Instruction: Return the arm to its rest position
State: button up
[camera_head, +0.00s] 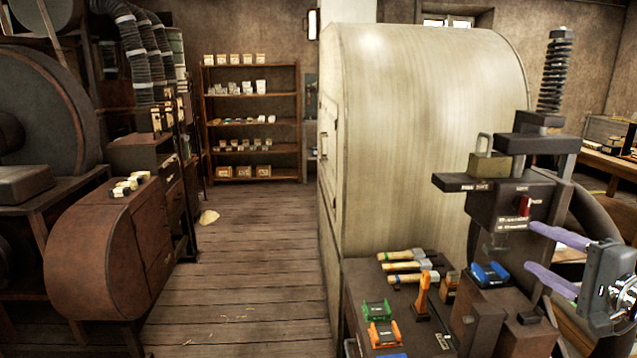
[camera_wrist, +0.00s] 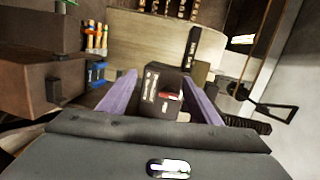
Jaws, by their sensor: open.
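My gripper (camera_head: 527,247) is at the right in the head view, with two purple fingers pointing left and spread apart. It is open with nothing between the fingertips. The fingertips are near the dark press head (camera_head: 512,203), which carries a red switch (camera_head: 525,206) and white labels. In the wrist view the fingers (camera_wrist: 157,93) stand on either side of the press head (camera_wrist: 161,92), which lies beyond or between them; contact cannot be told. A threaded screw with a coil (camera_head: 557,75) rises above the press. A padlock-like brass block (camera_head: 490,164) sits on it.
A bench (camera_head: 362,290) below the press holds hammers (camera_head: 405,265), a blue tool (camera_head: 490,274), and green (camera_head: 376,310) and orange (camera_head: 384,334) pieces. A large pale cylinder cabinet (camera_head: 425,140) stands behind. Open wooden floor (camera_head: 250,270) lies left, with a dark red cabinet (camera_head: 110,245) beyond.

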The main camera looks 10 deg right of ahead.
jog(key=w+a+f+n+g+y, duration=0.15)
jog(key=a+f+n+g, duration=0.25)
jog(key=a, duration=0.8)
jog(key=a+f+n+g+y, duration=0.3)
jog(key=a+f+n+g, duration=0.15)
jog(key=a, duration=0.65)
jog(key=s+a+f+n+g+h, duration=0.1)
jog(key=s+a+f+n+h, duration=0.1)
jog(key=s+a, duration=0.4)
jog(key=s+a+f+n+g+h, duration=0.1)
jog(key=s+a+f+n+h, duration=0.1)
jog(key=s+a+f+n, duration=0.2)
jog(key=shift+s+a+n+h, duration=0.35)
jog(key=shift+s+a+n, duration=0.95)
jog(key=shift+a, duration=0.5)
jog(key=shift+w+g, duration=0.1)
jog(key=shift+g, duration=0.15)
